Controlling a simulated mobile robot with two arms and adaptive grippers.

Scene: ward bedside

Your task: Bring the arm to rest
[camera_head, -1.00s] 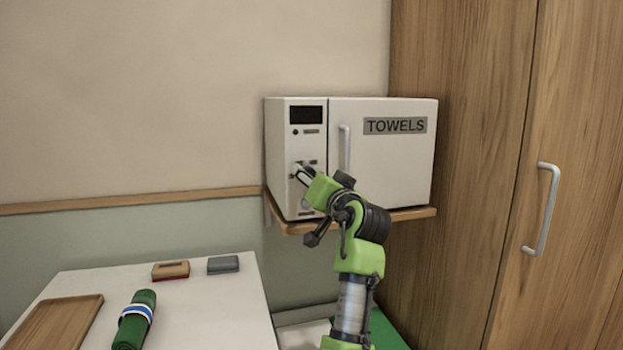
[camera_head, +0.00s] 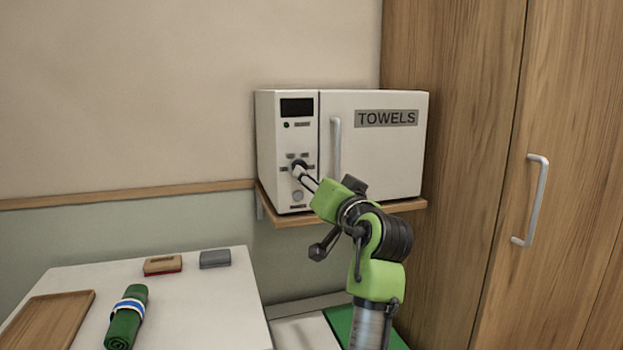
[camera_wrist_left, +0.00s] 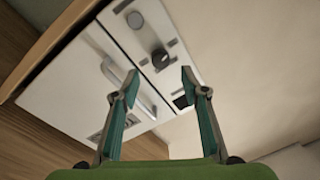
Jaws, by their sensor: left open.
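My left gripper (camera_head: 304,178) is in front of the control panel of a white towel cabinet (camera_head: 388,155). In the left wrist view the gripper (camera_wrist_left: 160,80) is open and its two green-lined fingers are empty. A dark round knob (camera_wrist_left: 160,58) shows beyond the fingertips, between their lines; the knob (camera_head: 299,164) also shows in the head view just past the fingertips. I see a gap to it in the wrist view, but its depth is hard to judge. The cabinet door with its handle (camera_head: 337,148) looks shut. My right gripper is not in view.
The cabinet stands on a wooden wall shelf (camera_head: 400,207). A wardrobe with a handle (camera_head: 532,200) is at the right. The white table (camera_head: 200,305) at the lower left bears a wooden tray (camera_head: 50,320), a rolled green towel (camera_head: 127,318), and two small blocks, tan-red (camera_head: 163,265) and grey (camera_head: 215,259).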

